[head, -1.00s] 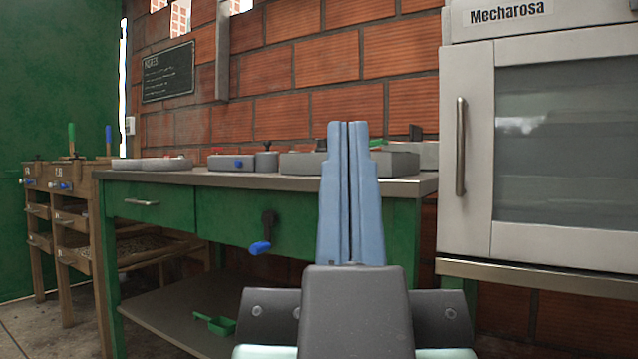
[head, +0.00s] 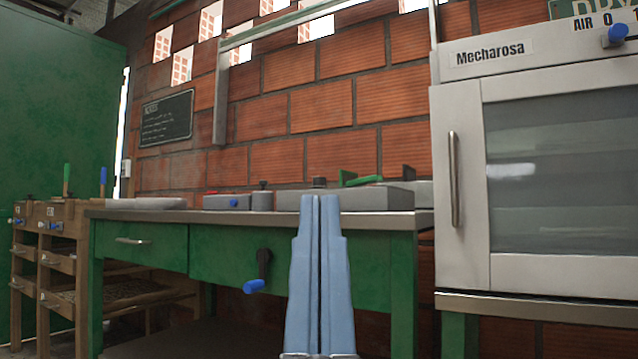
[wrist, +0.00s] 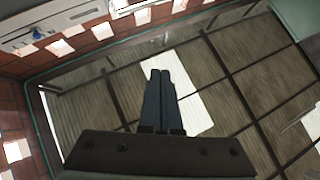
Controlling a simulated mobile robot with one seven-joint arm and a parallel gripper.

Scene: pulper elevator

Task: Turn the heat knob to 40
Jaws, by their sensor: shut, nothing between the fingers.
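My gripper (head: 321,208) is shut, its two blue fingers pressed together and pointing up in front of the green table. It also shows shut in the wrist view (wrist: 160,76), with nothing between the fingers. The white Mecharosa machine (head: 462,180) stands at the right in the head view. On its top panel a blue knob (head: 617,33) sits at the upper right edge, beside the label "AIR 0". No knob labelled heat can be made out. My gripper is well to the left of and below the blue knob, apart from it.
The green table (head: 200,217) bears several grey devices (head: 358,199) in front of the brick wall. A blue-tipped crank handle (head: 255,286) sticks out of its front. The machine's door handle (head: 454,180) juts out. Wooden drawers (head: 45,255) stand at the left.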

